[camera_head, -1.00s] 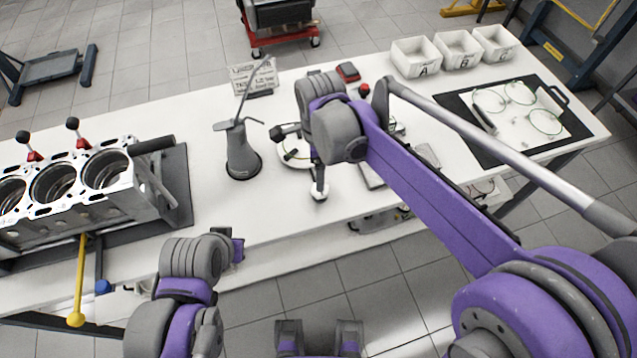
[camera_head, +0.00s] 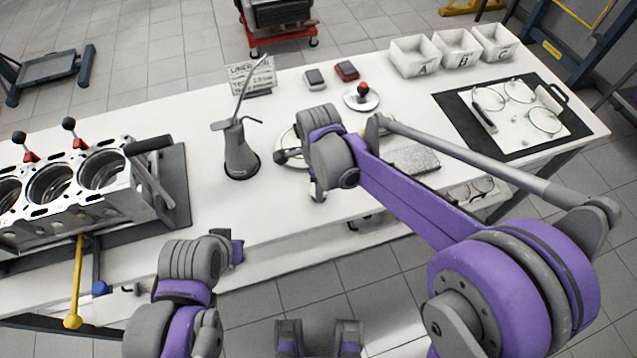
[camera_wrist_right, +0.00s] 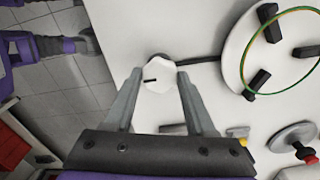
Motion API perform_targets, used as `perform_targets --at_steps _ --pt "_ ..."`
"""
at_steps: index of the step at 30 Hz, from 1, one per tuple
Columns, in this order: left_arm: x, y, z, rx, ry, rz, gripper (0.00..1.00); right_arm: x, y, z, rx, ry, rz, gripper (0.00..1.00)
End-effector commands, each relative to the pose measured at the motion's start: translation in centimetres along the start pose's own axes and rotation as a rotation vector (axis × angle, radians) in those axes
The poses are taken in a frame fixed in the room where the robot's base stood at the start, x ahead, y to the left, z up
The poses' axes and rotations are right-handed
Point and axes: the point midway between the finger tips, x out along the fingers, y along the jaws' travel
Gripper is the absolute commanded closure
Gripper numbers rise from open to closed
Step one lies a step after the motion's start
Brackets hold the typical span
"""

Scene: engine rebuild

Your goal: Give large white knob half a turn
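The large white knob (camera_wrist_right: 160,76) is faceted and has a short black mark pointing left in the right wrist view. It sits at the table's front edge. My right gripper (camera_wrist_right: 161,73) is open, with one finger on each side of the knob; I cannot tell whether the fingertips touch it. In the head view my right gripper (camera_head: 318,187) is over the front edge, and the arm and hand mostly cover the knob. My left arm's end (camera_head: 235,249) is off the front of the table, with its fingers not clearly visible.
A round white plate (camera_wrist_right: 285,50) with black blocks and a green-yellow ring is beside the knob. A grey oil can (camera_head: 240,150) stands to the left, near the engine block (camera_head: 95,190). A red-knobbed disc (camera_head: 361,97) and white bins (camera_head: 415,57) are farther back.

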Motion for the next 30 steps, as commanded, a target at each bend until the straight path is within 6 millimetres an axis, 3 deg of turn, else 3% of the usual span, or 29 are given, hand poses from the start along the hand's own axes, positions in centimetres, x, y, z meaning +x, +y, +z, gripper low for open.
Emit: perform_targets --at_steps 1,9,20,30 --pt "0.0 0.0 0.0 0.0 0.0 0.0 1.0 -0.01 0.01 0.0 0.0 0.0 0.0 0.56" --pt "0.0 0.0 0.0 0.0 0.0 0.0 1.0 -0.02 0.0 0.0 0.0 0.0 0.0 1.0" --pt "0.15 0.0 0.12 0.0 -0.001 0.0 1.0 -0.01 0.01 0.0 -0.068 0.0 0.0 1.0" --pt "0.6 0.0 0.47 0.0 -0.003 0.0 1.0 0.02 0.05 0.0 -0.326 0.0 0.0 1.0"
